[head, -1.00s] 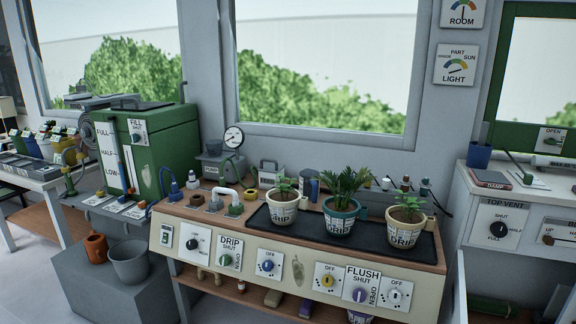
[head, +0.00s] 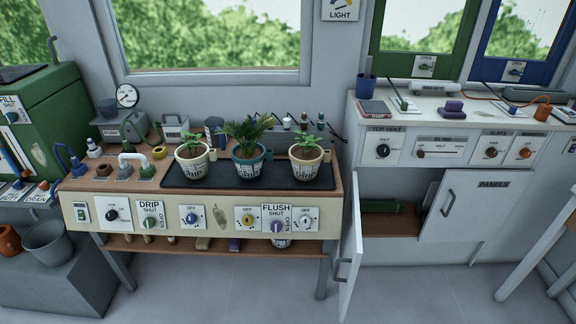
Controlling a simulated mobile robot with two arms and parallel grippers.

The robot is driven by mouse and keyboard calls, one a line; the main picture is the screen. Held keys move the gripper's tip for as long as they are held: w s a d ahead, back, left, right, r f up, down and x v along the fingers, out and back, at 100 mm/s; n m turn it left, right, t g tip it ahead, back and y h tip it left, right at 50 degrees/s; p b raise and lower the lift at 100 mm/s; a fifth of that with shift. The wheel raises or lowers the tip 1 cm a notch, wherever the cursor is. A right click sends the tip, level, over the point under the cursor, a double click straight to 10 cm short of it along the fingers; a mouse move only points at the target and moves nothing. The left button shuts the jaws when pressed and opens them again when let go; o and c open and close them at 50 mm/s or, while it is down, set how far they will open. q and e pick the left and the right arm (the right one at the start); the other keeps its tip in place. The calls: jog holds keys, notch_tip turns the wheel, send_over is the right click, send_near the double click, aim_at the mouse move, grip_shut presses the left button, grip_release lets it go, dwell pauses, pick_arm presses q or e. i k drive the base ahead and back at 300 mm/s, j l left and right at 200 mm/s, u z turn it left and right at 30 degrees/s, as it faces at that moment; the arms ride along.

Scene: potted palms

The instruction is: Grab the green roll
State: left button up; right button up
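A dark green roll (head: 384,206) lies on its side on the brown shelf inside the white cabinet at the right. The cabinet's left door (head: 351,254) stands open toward me, and the roll shows through the opening. The right door, labelled PANELS (head: 465,206), covers the part of the cabinet to the right of the roll. Neither of my grippers shows in the head view.
The potting bench (head: 200,218) with three potted plants on a black tray (head: 181,178) stands left of the cabinet. A grey bucket (head: 47,241) sits at the far left. The floor (head: 420,292) before the cabinet is clear.

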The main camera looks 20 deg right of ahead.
aim_at(396, 206)
jog(key=i+j+z, duration=0.1)
jog(key=i+j, duration=0.2)
jog(key=i+j+z, duration=0.1)
jog(key=i+j, duration=0.2)
jog(key=j, duration=0.25)
jog(key=z, duration=1.5)
jog(key=i+l+u, duration=0.15)
jog(key=u, duration=0.35)
jog(key=l+u, duration=0.25)
jog(key=u, duration=0.25)
jog(key=i+l+u, duration=0.1)
jog(key=l+u, duration=0.2)
jog(key=u, duration=0.2)
jog(key=l+u, duration=0.25)
jog(key=u, duration=0.25)
